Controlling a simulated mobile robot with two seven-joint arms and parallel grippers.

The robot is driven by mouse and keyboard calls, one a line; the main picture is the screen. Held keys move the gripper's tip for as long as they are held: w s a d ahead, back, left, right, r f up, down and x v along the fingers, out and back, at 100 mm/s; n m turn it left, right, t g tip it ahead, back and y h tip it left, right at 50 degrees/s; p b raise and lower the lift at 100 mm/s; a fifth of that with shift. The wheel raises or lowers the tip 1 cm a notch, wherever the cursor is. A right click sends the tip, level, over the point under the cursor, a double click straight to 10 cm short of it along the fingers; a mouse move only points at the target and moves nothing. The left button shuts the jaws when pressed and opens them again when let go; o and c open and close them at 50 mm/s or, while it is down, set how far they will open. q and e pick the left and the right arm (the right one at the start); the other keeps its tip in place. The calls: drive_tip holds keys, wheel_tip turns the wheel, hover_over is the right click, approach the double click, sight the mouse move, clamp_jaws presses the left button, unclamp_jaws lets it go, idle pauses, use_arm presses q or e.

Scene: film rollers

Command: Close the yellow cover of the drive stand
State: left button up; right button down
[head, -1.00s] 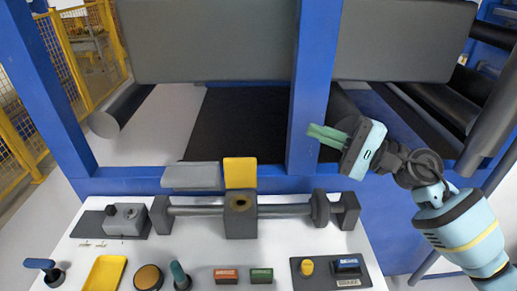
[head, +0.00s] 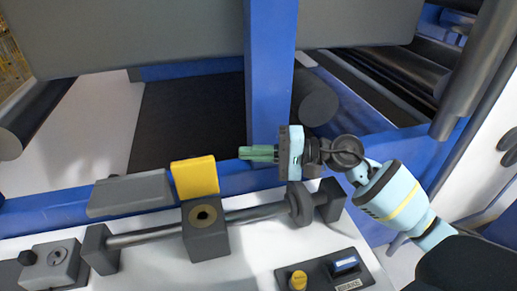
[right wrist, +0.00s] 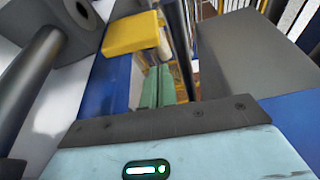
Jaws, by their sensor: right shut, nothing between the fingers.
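The yellow cover (head: 195,177) stands raised at the back of the dark grey drive stand block (head: 206,235), whose round brass-ringed hole shows open. My right gripper (head: 243,153) is shut and empty, with its green fingers pointing left. In the head view it is to the right of the cover and a little above its top edge, with a gap between. In the right wrist view the yellow cover (right wrist: 131,33) is at the upper left, beyond the green fingertips (right wrist: 157,72). My left gripper is in neither view.
A grey flap (head: 130,193) is left of the cover. A blue upright post (head: 268,80) stands behind my gripper.

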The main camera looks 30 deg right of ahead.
sight(222, 152)
drive_tip(key=p+x, duration=0.1)
drive_tip(key=x, duration=0.4)
drive_tip(key=shift+w+a+r, duration=0.1)
drive_tip(key=shift+a+r, duration=0.05)
drive_tip(key=shift+w+a+p, duration=0.3)
drive_tip(key=shift+a+p, duration=0.05)
drive_tip(key=shift+a, duration=0.15)
